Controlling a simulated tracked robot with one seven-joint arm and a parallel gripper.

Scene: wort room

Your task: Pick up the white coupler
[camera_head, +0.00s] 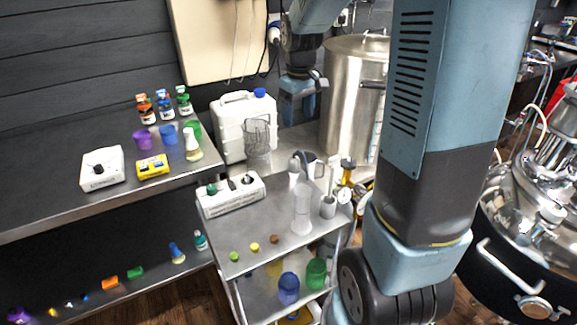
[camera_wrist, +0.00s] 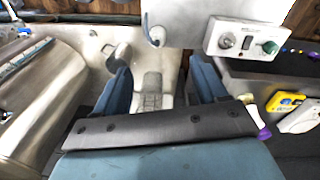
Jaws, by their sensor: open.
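My gripper (camera_wrist: 162,75) is open in the wrist view, its two blue fingers apart. In the head view my gripper (camera_head: 300,92) hangs above the counter, right of the white jerrycan. A small whitish upright piece (camera_head: 293,171) at the back of the metal cart may be the white coupler; its details are too small to be sure. In the wrist view, a pale piece with a grid-like face (camera_wrist: 152,92) shows between the fingers, its lower part hidden by my gripper. I cannot tell whether it is the same thing. Nothing is seen held.
The cart (camera_head: 265,240) carries a white control box (camera_head: 231,195) and a clear cylinder (camera_head: 303,210). The jerrycan (camera_head: 232,115) and clear beaker (camera_head: 257,143) stand left of my gripper. A large steel pot (camera_head: 350,90) is close on the right. The cart's front middle has free room.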

